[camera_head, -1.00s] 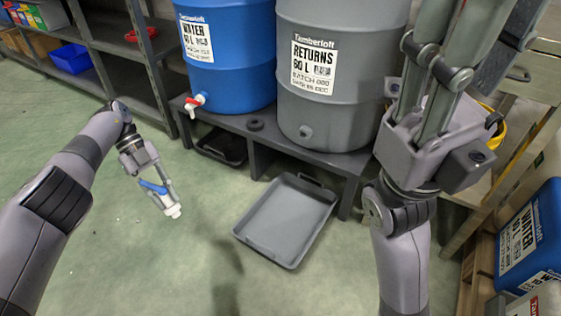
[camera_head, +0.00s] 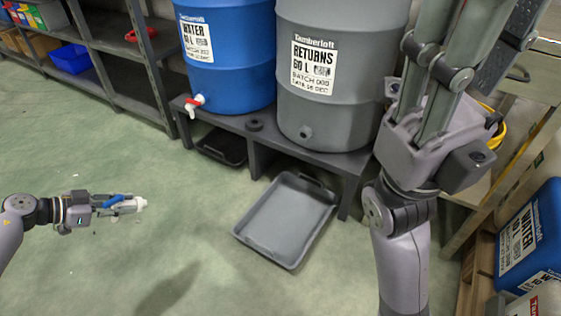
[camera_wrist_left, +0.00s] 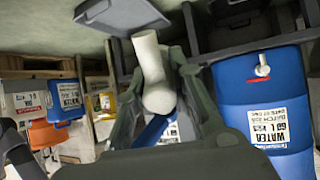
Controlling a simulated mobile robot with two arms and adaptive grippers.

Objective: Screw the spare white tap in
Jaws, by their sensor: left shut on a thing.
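My left gripper (camera_head: 118,204) is shut on the spare white tap (camera_head: 139,204) at the left of the head view, pointing right over the floor. The tap has a white body and a blue lever (camera_head: 112,201). In the left wrist view the white body (camera_wrist_left: 152,70) sticks out beyond the fingers, with the lever (camera_wrist_left: 152,130) between them. The grey RETURNS drum (camera_head: 340,110) has a small round port (camera_head: 305,132) low on its front, with no tap in it. My right gripper (camera_head: 455,60) is large at the upper right; its fingertips are cut off.
The blue WATER drum (camera_head: 232,85) with a red-handled white tap (camera_head: 194,104) stands beside the grey drum on a dark bench (camera_head: 262,130). A dark ring (camera_head: 255,125) lies on the bench. A grey tray (camera_head: 243,238) lies on the floor. The floor at left is clear.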

